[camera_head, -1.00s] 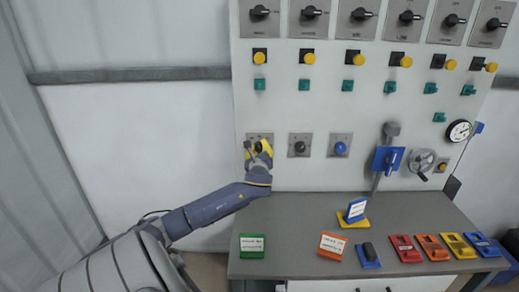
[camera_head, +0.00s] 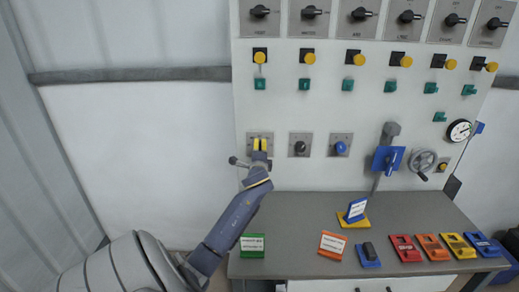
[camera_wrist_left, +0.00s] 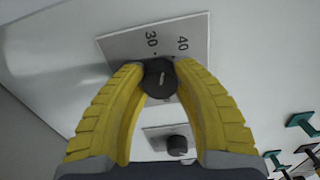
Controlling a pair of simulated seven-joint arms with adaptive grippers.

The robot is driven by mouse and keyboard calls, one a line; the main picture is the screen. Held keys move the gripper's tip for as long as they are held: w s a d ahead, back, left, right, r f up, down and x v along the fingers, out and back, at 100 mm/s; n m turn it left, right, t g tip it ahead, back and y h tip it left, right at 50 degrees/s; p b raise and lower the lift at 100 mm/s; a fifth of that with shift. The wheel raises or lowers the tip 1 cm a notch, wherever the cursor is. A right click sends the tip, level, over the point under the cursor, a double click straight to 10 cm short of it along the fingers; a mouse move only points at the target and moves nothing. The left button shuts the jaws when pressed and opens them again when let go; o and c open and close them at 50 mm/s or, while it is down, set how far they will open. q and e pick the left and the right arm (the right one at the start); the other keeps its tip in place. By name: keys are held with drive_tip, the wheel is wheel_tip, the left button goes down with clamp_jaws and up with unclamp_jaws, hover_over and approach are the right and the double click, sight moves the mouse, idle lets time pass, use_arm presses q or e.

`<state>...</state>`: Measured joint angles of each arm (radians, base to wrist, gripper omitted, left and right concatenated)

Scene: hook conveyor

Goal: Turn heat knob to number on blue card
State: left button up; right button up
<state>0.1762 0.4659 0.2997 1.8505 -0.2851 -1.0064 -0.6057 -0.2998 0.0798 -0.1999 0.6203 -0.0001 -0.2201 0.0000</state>
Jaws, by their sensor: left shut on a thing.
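The heat knob is a dark round knob (camera_wrist_left: 160,78) with a light pointer mark, on a grey dial plate (camera_wrist_left: 185,38) where 30 and 40 can be read in the left wrist view. In the head view this plate (camera_head: 249,137) is the leftmost of the lower row. My left gripper (camera_head: 260,145) has its yellow fingers on both sides of the knob and is shut on it; the fingers also show in the left wrist view (camera_wrist_left: 160,80). My right gripper is out of view.
A black knob (camera_head: 300,147) and a blue knob (camera_head: 341,148) sit to the right on the panel. Green (camera_head: 252,244) and orange (camera_head: 332,245) cards lie on the grey table (camera_head: 295,217). Switches and yellow and green buttons are above. The wall left of the panel is clear.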

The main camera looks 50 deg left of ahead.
use_arm(q)
drive_tip(key=shift+s+a+n, duration=0.1)
drive_tip(key=shift+a+n, duration=0.05)
drive_tip(key=shift+n, duration=1.85)
drive_tip(key=o, duration=0.9)
drive_tip(key=shift+s+a, duration=0.1)
drive_tip(key=o, duration=0.4)
drive_tip(key=shift+d, duration=0.2)
drive_tip(key=v, duration=1.1)
drive_tip(key=shift+s+d, duration=0.3)
drive_tip(key=shift+w, duration=0.1)
